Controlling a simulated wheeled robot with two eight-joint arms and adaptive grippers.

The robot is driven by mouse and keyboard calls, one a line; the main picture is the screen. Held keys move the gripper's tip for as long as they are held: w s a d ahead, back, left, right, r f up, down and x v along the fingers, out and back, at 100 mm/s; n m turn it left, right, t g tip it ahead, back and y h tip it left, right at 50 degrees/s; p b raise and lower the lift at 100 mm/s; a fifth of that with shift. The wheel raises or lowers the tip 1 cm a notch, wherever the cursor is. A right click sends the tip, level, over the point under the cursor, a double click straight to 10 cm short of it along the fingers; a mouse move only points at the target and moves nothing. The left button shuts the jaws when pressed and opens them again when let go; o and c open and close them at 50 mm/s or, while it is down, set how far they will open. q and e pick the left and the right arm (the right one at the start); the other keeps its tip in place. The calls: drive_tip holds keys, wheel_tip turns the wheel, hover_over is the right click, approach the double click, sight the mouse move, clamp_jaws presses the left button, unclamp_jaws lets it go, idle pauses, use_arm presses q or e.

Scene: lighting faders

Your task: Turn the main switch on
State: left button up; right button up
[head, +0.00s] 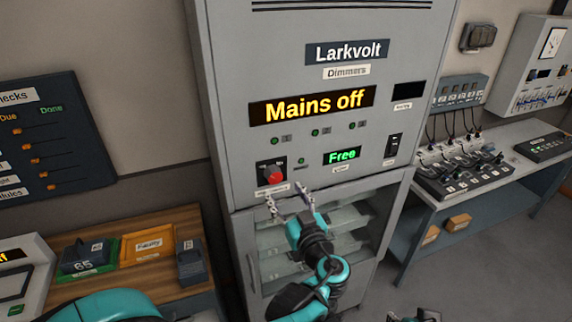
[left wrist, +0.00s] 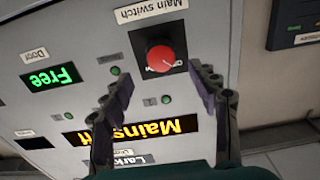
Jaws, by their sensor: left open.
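The main switch is a red round knob (head: 272,174) on a black plate, low on the left of the grey dimmer cabinet (head: 225,75). The yellow display (head: 312,104) reads "Mains off". My left gripper (head: 289,197) is open and empty, just below and in front of the knob. In the left wrist view its fingers (left wrist: 160,82) are spread to either side of the knob, apparently not touching it. A dark piece at the bottom edge may be my right gripper (head: 415,315).
A green display (head: 342,156) reads "Free". A black rocker switch (head: 393,147) sits to its right. A glass-fronted section (head: 330,235) lies below. A wooden bench (head: 180,225) stands left and a fader desk (head: 460,175) right. The checks board (head: 60,160) hangs at left.

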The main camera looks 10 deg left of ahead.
sight(276, 179)
use_arm(q)
drive_tip(key=x, duration=0.7)
drive_tip(key=shift+a, duration=0.1)
drive_tip(key=c, duration=1.2)
